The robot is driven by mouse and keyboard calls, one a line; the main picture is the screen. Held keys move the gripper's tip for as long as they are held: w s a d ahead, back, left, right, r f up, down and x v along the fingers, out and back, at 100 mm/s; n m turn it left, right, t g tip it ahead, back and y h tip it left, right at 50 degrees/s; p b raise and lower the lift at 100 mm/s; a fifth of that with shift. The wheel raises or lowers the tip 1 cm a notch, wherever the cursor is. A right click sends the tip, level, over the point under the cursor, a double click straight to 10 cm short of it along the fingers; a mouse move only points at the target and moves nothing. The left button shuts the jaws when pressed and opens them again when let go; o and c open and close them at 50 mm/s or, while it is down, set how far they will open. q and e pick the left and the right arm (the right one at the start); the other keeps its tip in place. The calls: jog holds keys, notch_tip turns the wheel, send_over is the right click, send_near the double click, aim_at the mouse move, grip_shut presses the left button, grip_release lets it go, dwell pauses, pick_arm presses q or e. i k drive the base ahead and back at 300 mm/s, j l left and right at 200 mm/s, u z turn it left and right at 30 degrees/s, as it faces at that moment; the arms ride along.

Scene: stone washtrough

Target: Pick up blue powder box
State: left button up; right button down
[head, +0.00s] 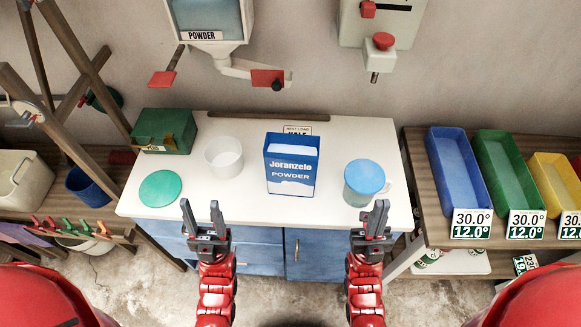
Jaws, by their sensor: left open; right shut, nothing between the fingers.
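The blue powder box (291,164) stands upright at the middle of the white countertop (330,214). It is blue with a white band and reads "Joranzelo POWDER". My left gripper (203,217) is open and empty at the counter's front edge, in front and to the left of the box. My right gripper (371,219) is shut and empty at the front edge, in front and to the right of the box. Neither gripper touches the box.
A white cup (223,158) and green disc (160,188) sit left of the box; a blue-lidded cup (364,183) sits right. A green box (164,131) is at the back left. Blue, green and yellow trays (457,170) stand on the right shelf. The counter before the box is clear.

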aim_at(292, 160)
jog(key=l+u, duration=0.1)
jog(key=u, duration=0.5)
jog(key=l+u, duration=0.3)
jog(key=k+l+u, duration=0.3)
jog(key=l+u, duration=0.3)
jog(key=k+l, duration=0.2)
jog(key=l, duration=0.15)
jog(key=k+l+u, duration=0.1)
jog(key=l, duration=0.25)
jog(key=k+l, duration=0.3)
